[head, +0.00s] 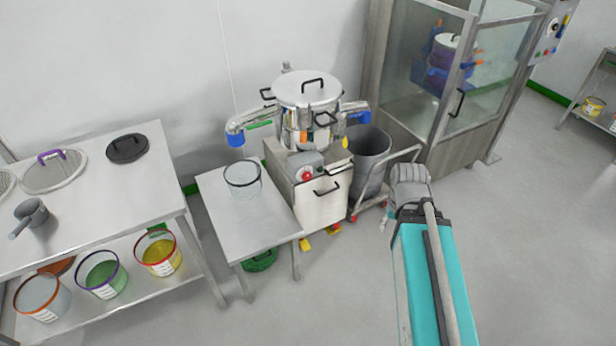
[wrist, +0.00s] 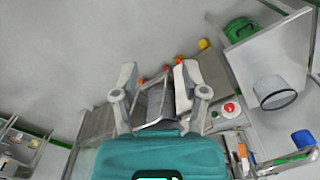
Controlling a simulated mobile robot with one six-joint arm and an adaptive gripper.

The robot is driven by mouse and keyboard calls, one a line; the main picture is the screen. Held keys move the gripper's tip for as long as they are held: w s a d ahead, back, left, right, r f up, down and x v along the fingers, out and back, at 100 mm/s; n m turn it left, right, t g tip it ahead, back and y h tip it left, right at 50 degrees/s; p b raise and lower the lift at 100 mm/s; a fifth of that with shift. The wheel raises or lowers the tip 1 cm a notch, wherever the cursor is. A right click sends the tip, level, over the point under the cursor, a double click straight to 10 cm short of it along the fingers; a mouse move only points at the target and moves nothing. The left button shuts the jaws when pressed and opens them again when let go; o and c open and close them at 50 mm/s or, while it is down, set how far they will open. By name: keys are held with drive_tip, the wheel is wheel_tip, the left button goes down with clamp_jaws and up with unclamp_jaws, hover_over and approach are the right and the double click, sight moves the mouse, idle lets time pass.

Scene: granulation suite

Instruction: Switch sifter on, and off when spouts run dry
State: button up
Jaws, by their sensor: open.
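The sifter (head: 308,92), a steel drum with a handled lid, stands mid-picture on a steel cabinet. Its control box (head: 306,165) carries a red button (head: 307,176), also in the wrist view (wrist: 229,107). The left spout (head: 237,128), blue-tipped, hangs over a clear tub (head: 243,178); the right spout (head: 354,109) is above a grey bin (head: 371,150). I cannot make out powder falling from either. My gripper (head: 411,183) is right of and in front of the sifter, apart from the button. In the wrist view its fingers (wrist: 156,72) are spread and empty.
A small steel table (head: 260,215) holds the clear tub. A trolley handle (head: 397,158) stands between my gripper and the bin. A glazed cabinet (head: 425,80) is behind. A bench (head: 105,205) at left holds lids, a scoop and colour-rimmed tubs. Floor at right is clear.

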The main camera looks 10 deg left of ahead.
drive_tip(key=o, duration=0.3)
drive_tip(key=shift+f, duration=0.1)
drive_tip(key=shift+o, duration=1.2)
drive_tip(key=shift+w+a+f, duration=0.15)
drive_tip(key=shift+f, duration=0.05)
drive_tip(key=w+a+f+n+t+y+b, duration=0.8)
drive_tip(key=w+a+f+b, duration=0.8)
drive_tip(key=b, duration=0.8)
drive_tip(key=w+a+f+m+t+y+b, duration=0.2)
drive_tip(key=w+f+t+b, duration=0.5)
drive_tip(key=w+b, duration=0.6)
drive_tip(key=a+f+m+b, duration=0.1)
drive_tip(key=b, duration=0.5)
drive_tip(key=shift+w+a, duration=0.25)
drive_tip(key=shift+a, duration=0.05)
drive_tip(key=shift+w, duration=0.1)
